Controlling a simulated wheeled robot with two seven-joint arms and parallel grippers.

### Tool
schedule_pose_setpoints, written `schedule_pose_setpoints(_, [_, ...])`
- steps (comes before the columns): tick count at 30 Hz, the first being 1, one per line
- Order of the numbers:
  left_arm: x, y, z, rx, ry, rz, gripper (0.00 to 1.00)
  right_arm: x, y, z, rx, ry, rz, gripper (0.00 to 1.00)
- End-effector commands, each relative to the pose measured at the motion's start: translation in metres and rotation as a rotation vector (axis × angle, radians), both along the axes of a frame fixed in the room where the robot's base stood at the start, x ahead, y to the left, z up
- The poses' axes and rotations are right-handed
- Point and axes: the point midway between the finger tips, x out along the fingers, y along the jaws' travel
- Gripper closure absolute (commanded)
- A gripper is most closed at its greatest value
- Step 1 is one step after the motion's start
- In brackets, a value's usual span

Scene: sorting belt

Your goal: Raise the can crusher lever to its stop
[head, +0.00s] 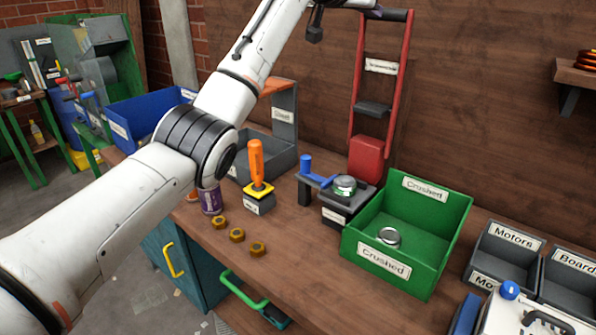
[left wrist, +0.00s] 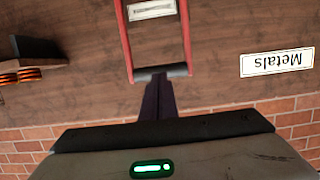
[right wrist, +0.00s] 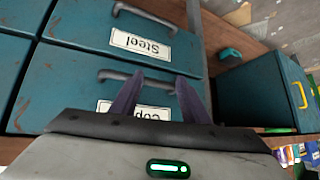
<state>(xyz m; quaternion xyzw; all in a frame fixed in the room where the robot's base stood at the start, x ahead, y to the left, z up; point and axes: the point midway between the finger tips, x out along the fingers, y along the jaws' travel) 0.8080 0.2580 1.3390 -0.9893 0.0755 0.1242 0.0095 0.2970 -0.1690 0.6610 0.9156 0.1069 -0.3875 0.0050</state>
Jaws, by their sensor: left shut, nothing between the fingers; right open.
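The can crusher has a red two-bar lever frame (head: 403,75) standing upright against the wooden wall, with a red block (head: 366,158) low between the bars. A dark crossbar handle (head: 395,15) joins the bars at the top; it also shows in the left wrist view (left wrist: 172,70). My left gripper (left wrist: 160,82) is shut and empty, its fingertips at the crossbar; whether they touch it I cannot tell. In the head view it is partly cut off at the top edge. My right gripper (right wrist: 160,92) is open and empty, in front of teal drawers (right wrist: 85,85).
A green Crushed bin (head: 430,225) holds a flattened can (head: 389,237). Left of it stand a blue-handled device (head: 315,178), an orange-handled tool (head: 257,165), a purple can (head: 210,200) and brass nuts (head: 237,235). A wall shelf (head: 575,75) is at the right.

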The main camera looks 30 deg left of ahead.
Motion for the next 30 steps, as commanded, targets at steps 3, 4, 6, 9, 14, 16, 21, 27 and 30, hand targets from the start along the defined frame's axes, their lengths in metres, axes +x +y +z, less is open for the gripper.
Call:
schedule_pose_setpoints(3, [-0.011, 0.002, 0.0, 0.001, -0.004, 0.001, 1.0, 0.0, 0.0, -0.016, 0.0, 0.001, 0.0, 0.58])
schedule_pose_setpoints(4, [-0.014, 0.003, 0.001, 0.001, -0.004, 0.001, 1.0, 0.0, 0.0, -0.019, 0.0, 0.001, 0.0, 0.58])
schedule_pose_setpoints(6, [-0.021, 0.004, 0.002, 0.001, -0.004, 0.001, 1.0, 0.0, 0.0, -0.025, 0.0, 0.001, 0.0, 0.58])
schedule_pose_setpoints(9, [-0.031, 0.005, 0.004, 0.0, -0.003, 0.001, 1.0, -0.001, 0.0, -0.034, 0.0, 0.001, 0.0, 0.58])
schedule_pose_setpoints(14, [-0.046, 0.008, 0.01, 0.0, -0.003, 0.001, 1.0, -0.001, 0.001, -0.043, -0.003, 0.007, 0.003, 0.58])
schedule_pose_setpoints(16, [-0.051, 0.008, 0.012, 0.001, -0.003, 0.001, 1.0, -0.001, 0.001, -0.044, -0.004, 0.007, 0.006, 0.58])
schedule_pose_setpoints(21, [-0.055, 0.009, 0.014, 0.0, 0.0, 0.001, 1.0, 0.001, 0.004, -0.04, -0.001, 0.0, 0.009, 0.58])
schedule_pose_setpoints(27, [-0.054, 0.009, 0.014, 0.0, 0.0, 0.001, 1.0, 0.003, 0.005, -0.036, 0.002, -0.009, 0.009, 0.58])
schedule_pose_setpoints(30, [-0.054, 0.009, 0.014, 0.0, 0.0, 0.001, 1.0, 0.003, 0.005, -0.036, 0.003, -0.008, 0.009, 0.58])
